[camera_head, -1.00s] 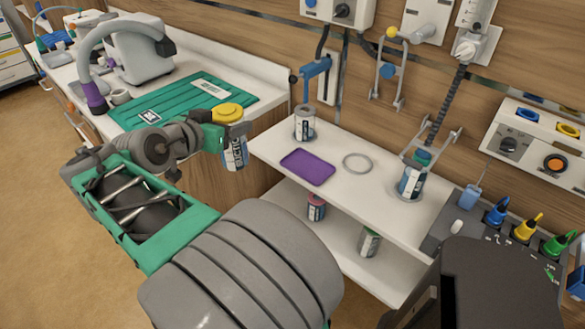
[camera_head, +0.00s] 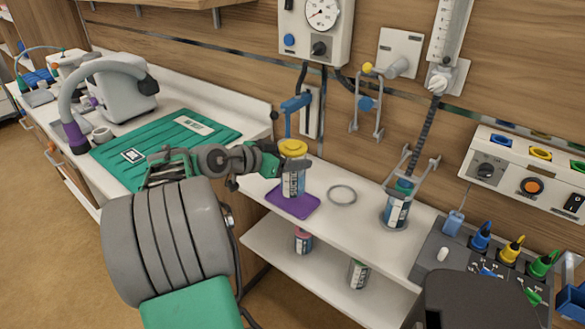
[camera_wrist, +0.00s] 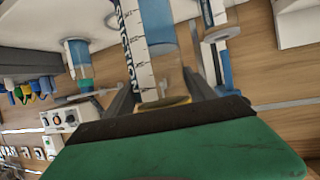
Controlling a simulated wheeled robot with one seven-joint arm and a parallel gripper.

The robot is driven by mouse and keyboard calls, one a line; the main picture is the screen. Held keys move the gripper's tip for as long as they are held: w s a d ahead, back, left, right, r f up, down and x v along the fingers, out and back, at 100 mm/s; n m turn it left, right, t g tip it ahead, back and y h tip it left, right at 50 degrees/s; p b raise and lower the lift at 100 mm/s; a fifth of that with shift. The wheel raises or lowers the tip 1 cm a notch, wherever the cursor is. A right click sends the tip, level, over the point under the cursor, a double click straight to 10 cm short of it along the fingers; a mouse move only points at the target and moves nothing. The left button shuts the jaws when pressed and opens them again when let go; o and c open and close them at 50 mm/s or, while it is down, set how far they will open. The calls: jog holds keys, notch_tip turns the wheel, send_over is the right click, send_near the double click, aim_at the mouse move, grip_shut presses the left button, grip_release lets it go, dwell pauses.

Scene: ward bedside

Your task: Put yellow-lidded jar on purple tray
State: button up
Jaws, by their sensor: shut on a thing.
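The yellow-lidded jar (camera_head: 292,172) is upright, with a white label on a clear body. Its base overlaps the purple tray (camera_head: 304,205) on the white upper shelf; I cannot tell for certain whether it touches the tray. My gripper (camera_head: 280,163) comes from the left and is shut on the jar just below its lid. In the wrist view, the jar (camera_wrist: 152,45) sits between the two fingers (camera_wrist: 160,92), its yellow lid close to the camera. The jar hides part of the tray.
A grey ring (camera_head: 342,194) lies right of the tray. A teal-lidded jar (camera_head: 397,206) stands farther right under a wall bracket. Two jars, one red-lidded (camera_head: 303,240) and one pale (camera_head: 358,273), stand on the lower shelf. A green mat (camera_head: 150,150) covers the left counter.

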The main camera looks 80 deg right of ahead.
jog(key=shift+w+d+f, duration=0.1)
jog(key=shift+d+f, duration=0.15)
jog(key=shift+f, duration=0.6)
jog(key=shift+s+d+f, duration=0.1)
jog(key=shift+d+f, duration=0.15)
jog(key=shift+f, duration=0.55)
jog(key=shift+w+d+f, duration=0.1)
jog(key=shift+d+f, duration=0.15)
jog(key=shift+f, duration=0.6)
jog(key=o, duration=1.8)
jog(key=shift+o, duration=0.2)
jog(key=shift+r, duration=0.1)
jog(key=shift+r+p, duration=0.2)
jog(key=shift+p, duration=0.15)
jog(key=b+v, duration=0.1)
jog(key=v, duration=1.1)
jog(key=shift+f, duration=0.15)
